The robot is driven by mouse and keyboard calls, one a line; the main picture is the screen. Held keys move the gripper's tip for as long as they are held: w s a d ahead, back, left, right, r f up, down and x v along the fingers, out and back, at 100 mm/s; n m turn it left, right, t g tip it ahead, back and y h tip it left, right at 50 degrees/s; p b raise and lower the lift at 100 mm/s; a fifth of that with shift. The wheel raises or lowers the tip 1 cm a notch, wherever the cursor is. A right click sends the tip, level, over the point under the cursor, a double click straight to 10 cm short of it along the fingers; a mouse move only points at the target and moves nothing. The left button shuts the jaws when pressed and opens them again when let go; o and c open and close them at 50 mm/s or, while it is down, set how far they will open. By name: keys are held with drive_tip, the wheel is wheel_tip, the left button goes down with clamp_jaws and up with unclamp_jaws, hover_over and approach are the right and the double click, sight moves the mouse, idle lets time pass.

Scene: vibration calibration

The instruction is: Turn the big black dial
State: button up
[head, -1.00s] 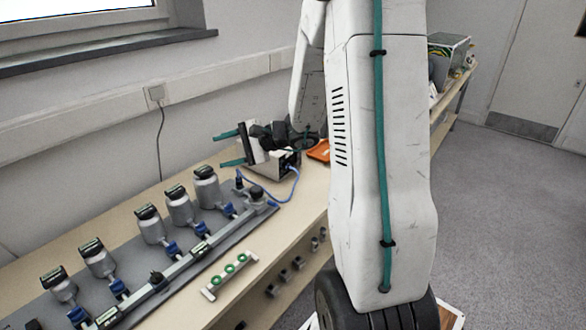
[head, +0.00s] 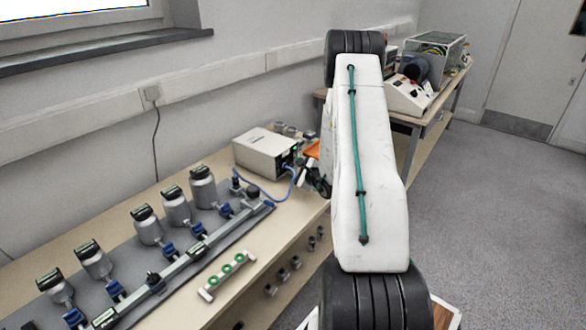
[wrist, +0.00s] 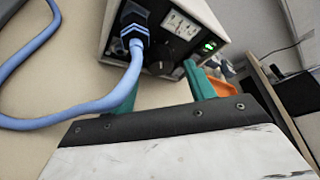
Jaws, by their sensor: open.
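The left finger is partly behind the blue cable. In the head view my arm hides most of the gripper.
The blue cable (wrist: 60,113) loops from the box across the bench (head: 285,215). A grey rail with several capped bottles (head: 203,188) stands to the left. A small rack with green rings (head: 227,275) lies near the bench edge. An orange item (wrist: 216,87) is right of the box.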

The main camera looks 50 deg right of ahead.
sight(292, 164)
drive_tip(key=shift+x, duration=1.05)
drive_tip(key=c, duration=1)
drive_tip(key=shift+o, duration=0.2)
drive_tip(key=shift+m, duration=0.3)
drive_tip(key=shift+d+r+m+g+y, duration=0.2)
drive_tip(key=shift+m+g+y, duration=0.3)
drive_tip(key=shift+m+y, duration=0.3)
drive_tip(key=m+y, duration=0.1)
drive_tip(key=m, duration=0.1)
drive_tip(key=shift+d+m+y, duration=0.15)
drive_tip(key=shift+m+y, duration=0.15)
drive_tip(key=shift+y, duration=0.1)
drive_tip(key=m+y, duration=0.2)
drive_tip(key=shift+d+m+g, duration=0.25)
drive_tip(key=shift+m+g, duration=0.15)
drive_tip(key=shift+w+d+m+y, duration=0.1)
drive_tip(key=shift+d+m+y, duration=0.1)
drive_tip(key=shift+m+y, duration=0.95)
